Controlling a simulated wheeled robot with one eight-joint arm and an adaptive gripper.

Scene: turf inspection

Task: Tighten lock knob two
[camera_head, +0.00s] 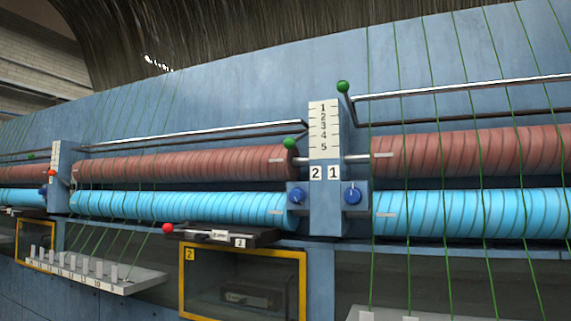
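Two blue knobs sit on grey-blue brackets either side of a central post (325,215). The left knob (297,195) is below the plate marked 2 (316,173). The right knob (353,195) is below the plate marked 1 (334,173). Each knob has a light mark on its face; I cannot tell how tight either is. Above the plates is a white scale (324,127) numbered 1 to 5. My gripper is not in view.
Red rollers (185,165) and light blue rollers (180,207) run to both sides. Green-balled levers (343,87) and metal bars flank the post. A red-balled lever (168,229) on a dark tray and a yellow-framed window (243,251) are below. Green threads cross the right rollers.

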